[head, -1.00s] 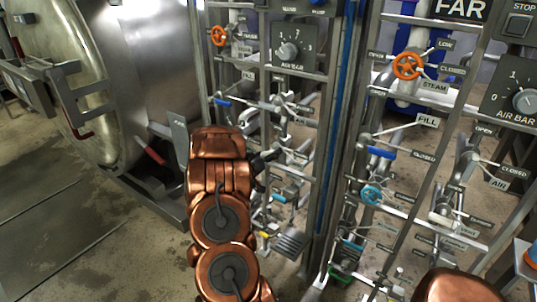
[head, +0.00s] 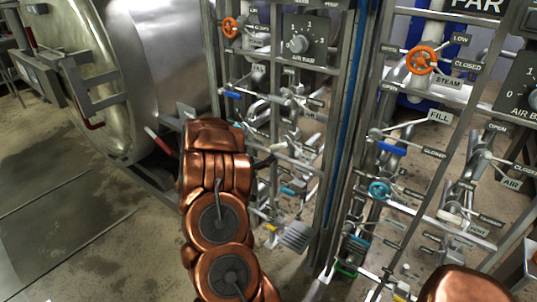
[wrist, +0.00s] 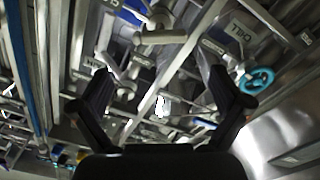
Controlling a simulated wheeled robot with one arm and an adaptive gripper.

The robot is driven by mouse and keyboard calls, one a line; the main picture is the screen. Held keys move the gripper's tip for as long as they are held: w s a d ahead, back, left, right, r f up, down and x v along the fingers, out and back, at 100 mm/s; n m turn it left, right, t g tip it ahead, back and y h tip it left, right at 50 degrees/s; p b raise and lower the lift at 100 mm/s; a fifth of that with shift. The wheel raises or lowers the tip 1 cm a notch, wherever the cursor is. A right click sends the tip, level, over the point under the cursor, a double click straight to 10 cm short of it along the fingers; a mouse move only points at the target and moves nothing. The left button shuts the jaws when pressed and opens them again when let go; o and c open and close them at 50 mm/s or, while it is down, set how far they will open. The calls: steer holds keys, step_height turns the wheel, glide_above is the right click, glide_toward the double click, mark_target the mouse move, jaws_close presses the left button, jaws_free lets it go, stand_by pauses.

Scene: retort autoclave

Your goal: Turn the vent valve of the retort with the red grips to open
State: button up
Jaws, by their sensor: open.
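The retort (head: 175,60) with red grips (head: 159,141) on its door stands at the left in the head view. Its valve rack (head: 213,60) is right beside it, with an orange handwheel, a blue lever and several small labelled valves. I cannot read which label marks the vent valve. My gripper (wrist: 163,98) is open in the wrist view, its two dark fingers apart in front of pipes and valves. A small white part (wrist: 161,106) shows between the fingers, apparently beyond them. In the head view my copper arm hides most of the gripper and the lower left rack.
A second rack marked FAR (head: 476,5) stands at the right, with an orange handwheel (head: 421,60), a blue lever (head: 391,149) and a cyan handwheel (head: 380,190). A cyan handwheel (wrist: 257,80) is close to the right finger in the wrist view. Open floor (head: 70,225) lies at the left.

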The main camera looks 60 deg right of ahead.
steer(key=shift+v, duration=0.9)
